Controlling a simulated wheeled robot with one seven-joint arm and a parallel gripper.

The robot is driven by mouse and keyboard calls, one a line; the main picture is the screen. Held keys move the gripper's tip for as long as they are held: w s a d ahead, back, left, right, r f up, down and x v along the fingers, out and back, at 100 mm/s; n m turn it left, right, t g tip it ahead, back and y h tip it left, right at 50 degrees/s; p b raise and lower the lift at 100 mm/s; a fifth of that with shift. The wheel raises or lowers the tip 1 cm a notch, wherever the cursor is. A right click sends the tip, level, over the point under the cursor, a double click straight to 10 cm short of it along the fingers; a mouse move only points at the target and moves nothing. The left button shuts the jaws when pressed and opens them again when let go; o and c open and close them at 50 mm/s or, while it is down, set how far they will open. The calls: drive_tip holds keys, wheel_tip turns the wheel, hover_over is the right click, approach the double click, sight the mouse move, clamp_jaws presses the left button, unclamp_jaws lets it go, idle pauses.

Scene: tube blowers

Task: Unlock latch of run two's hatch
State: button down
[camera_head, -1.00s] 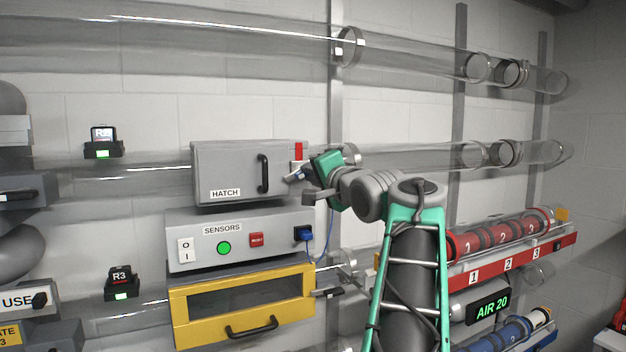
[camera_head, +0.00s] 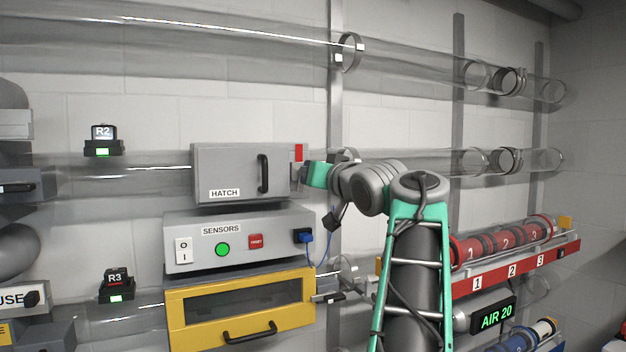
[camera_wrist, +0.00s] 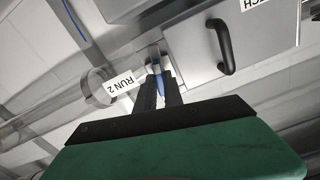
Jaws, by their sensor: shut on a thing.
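The grey hatch (camera_head: 230,180) is closed, with a black handle, a HATCH label and a red mark at its upper right. Its latch (camera_wrist: 153,66) is a small metal and blue piece at the hatch's side edge in the wrist view, beside the RUN 2 label (camera_wrist: 116,84). My gripper (camera_wrist: 160,86) is shut on the latch's blue part, between its two dark fingers. In the head view my gripper (camera_head: 302,176) is at the right edge of the hatch, where its green housing and fingers largely hide the latch.
A grey SENSORS box (camera_head: 238,250) with switches and a blue plug stands below the hatch. Under it is a yellow drawer-like hatch (camera_head: 240,308). Clear tubes run along the wall. A red rack (camera_head: 515,265) of canisters is at the right.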

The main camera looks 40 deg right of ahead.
drive_tip(key=shift+f+n+b, duration=0.15)
drive_tip(key=shift+n+b, duration=0.2)
drive_tip(key=shift+n, duration=0.85)
drive_tip(key=c, duration=1.5)
unclamp_jaws()
drive_tip(key=shift+o, duration=0.2)
drive_tip(key=shift+s, duration=0.1)
drive_tip(key=b+v, duration=0.1)
drive_tip(key=v, duration=0.6)
drive_tip(key=shift+s+b, duration=0.35)
drive_tip(key=shift+b, duration=0.05)
drive_tip(key=shift+a, duration=0.15)
